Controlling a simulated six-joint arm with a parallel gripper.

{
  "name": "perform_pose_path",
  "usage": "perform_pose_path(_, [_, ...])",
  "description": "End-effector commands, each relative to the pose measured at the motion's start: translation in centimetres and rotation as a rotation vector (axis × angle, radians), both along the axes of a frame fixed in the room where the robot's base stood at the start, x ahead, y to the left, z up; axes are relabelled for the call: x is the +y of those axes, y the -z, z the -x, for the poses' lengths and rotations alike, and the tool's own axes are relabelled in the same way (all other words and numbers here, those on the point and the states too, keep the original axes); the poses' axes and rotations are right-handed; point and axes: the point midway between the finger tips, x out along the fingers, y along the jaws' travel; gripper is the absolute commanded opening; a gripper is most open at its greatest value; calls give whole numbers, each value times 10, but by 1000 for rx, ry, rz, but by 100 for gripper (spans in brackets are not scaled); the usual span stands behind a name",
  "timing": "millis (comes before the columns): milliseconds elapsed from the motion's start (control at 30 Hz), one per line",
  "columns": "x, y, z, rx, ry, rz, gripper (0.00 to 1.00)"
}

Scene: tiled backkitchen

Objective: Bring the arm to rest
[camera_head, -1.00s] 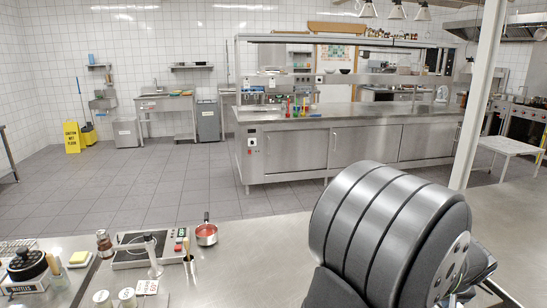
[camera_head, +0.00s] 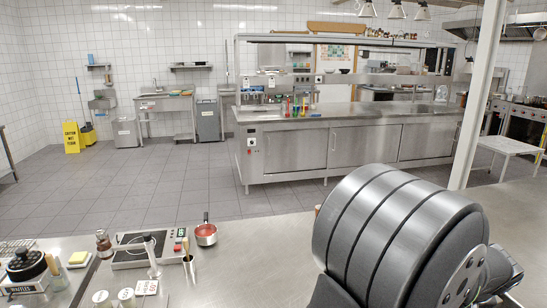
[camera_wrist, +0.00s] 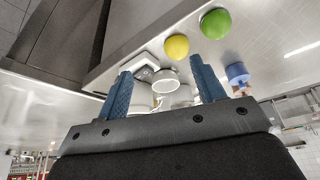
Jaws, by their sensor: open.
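My gripper (camera_wrist: 163,80) shows in the wrist view with its two blue fingers spread apart. I see nothing held between them. Beyond the fingertips are several white round containers (camera_wrist: 166,80), apart from or behind the fingers; the depth is hard to tell. In the head view a large dark grey link of my arm fills the lower right, and I cannot make out the gripper's fingers there.
A yellow round thing (camera_wrist: 176,47), a green one (camera_wrist: 215,23) and a blue item (camera_wrist: 237,73) lie beyond the fingers. The counter's middle is clear.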

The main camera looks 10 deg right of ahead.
Motion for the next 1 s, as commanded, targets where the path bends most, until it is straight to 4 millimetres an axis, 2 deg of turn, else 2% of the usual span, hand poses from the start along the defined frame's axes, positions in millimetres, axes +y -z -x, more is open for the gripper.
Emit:
perform_pose_path(100, [-1,-13,22,0,4,2,63])
perform_pose_path(300, [-1,-35,53,-1,3,3,63])
perform_pose_path(833, [0,-143,48,0,-5,3,63])
perform_pose_path(1000, [9,-141,13,2,-62,-1,63])
